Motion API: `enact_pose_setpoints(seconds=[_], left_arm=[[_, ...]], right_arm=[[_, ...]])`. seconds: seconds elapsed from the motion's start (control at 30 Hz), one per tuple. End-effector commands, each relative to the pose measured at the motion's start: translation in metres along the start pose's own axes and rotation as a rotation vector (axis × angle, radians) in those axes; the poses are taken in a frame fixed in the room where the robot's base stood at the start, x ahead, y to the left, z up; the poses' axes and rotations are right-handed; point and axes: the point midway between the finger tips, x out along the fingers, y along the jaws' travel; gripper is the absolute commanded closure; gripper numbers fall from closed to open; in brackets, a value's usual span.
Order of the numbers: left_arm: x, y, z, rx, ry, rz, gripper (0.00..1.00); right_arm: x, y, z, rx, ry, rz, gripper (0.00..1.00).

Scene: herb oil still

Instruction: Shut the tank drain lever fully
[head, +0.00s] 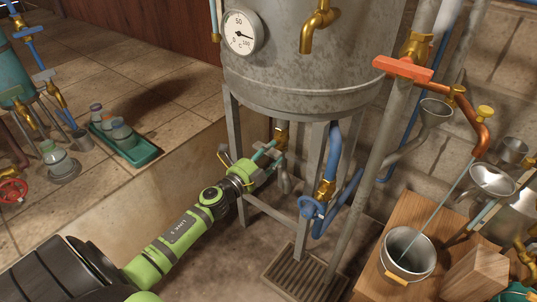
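The large grey metal tank (300,70) stands on legs in the middle of the head view. Under it a brass drain valve (281,136) leads down to a short grey spout (285,181). A small teal-blue piece (262,149), which looks like the drain lever, shows beside the valve, partly hidden by my gripper. My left gripper (264,164) reaches in from the lower left, between the tank's legs, right at the lever. Its fingers are small and overlap the valve parts, so I cannot tell whether they are open or shut, or touching the lever. My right gripper is out of view.
A blue hose with a brass valve and blue handwheel (312,207) hangs right of the gripper. Tank legs (238,150) stand close around it. A floor grate (292,275) lies below. A metal pot (407,254) stands on a wooden block at right. A teal tray (145,157) holds jars at left.

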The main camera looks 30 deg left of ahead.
Motion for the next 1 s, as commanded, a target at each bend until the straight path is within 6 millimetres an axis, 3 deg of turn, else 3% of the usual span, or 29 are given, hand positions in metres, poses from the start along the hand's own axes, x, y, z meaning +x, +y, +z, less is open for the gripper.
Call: enact_pose_setpoints(seconds=[0.27,0.7,1.0], left_arm=[[-0.012,0.002,-0.001,-0.004,0.000,0.002,0.54],[-0.094,0.001,0.000,-0.003,-0.002,0.003,0.54],[-0.120,0.000,0.000,0.000,0.000,0.000,0.54]], right_arm=[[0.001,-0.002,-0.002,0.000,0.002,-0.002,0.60],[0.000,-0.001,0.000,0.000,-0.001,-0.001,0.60],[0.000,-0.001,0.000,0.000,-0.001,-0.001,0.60]])
